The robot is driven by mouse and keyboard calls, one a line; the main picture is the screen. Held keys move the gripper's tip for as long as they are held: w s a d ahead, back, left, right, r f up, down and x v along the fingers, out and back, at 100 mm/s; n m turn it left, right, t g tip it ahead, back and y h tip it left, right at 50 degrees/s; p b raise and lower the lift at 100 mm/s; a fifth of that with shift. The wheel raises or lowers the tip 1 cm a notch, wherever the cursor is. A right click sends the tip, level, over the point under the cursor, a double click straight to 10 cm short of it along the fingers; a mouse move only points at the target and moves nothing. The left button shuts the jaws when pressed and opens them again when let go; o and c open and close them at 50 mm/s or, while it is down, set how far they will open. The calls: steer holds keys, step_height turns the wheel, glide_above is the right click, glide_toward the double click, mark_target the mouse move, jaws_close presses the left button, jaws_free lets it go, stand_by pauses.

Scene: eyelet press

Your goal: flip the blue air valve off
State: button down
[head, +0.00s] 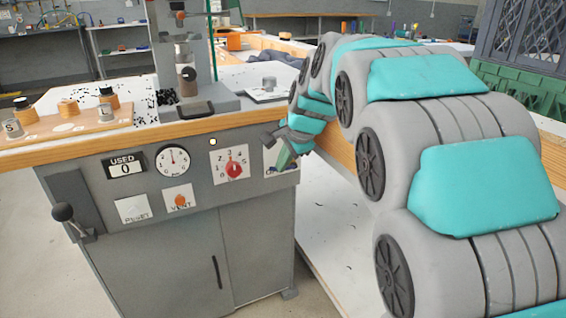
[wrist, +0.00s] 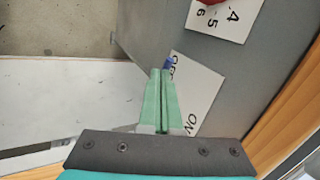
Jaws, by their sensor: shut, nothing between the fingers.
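The blue air valve (wrist: 168,64) shows only as a small blue bit in the wrist view, at the OFF end of its white label plate (wrist: 200,85). My green fingers hide the rest of it. The ON lettering is at the plate's other end. My gripper (wrist: 161,72) is shut, with its fingertips right by the blue bit; I cannot tell whether they touch it. In the head view my gripper (head: 284,158) is in front of the plate (head: 271,163) at the right end of the grey front panel, and the valve is hidden there.
Left of the plate is a red knob on a numbered dial (head: 234,170). Further left are a round gauge (head: 173,160), a USED counter (head: 125,165) and an orange vent button (head: 180,201). A wooden bench edge (head: 100,142) runs above the panel. A black-knobbed lever (head: 63,212) is at far left.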

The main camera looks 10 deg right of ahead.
steer(key=shift+s+a+f+n+t+h, duration=0.1)
steer(key=shift+a+f+n+t+h, duration=0.15)
steer(key=shift+f+h, duration=0.25)
steer(key=shift+s+a+f+n+t+h, duration=0.15)
steer(key=shift+a+f+h, duration=0.1)
steer(key=shift+h, duration=0.45)
steer(key=shift+w, duration=0.1)
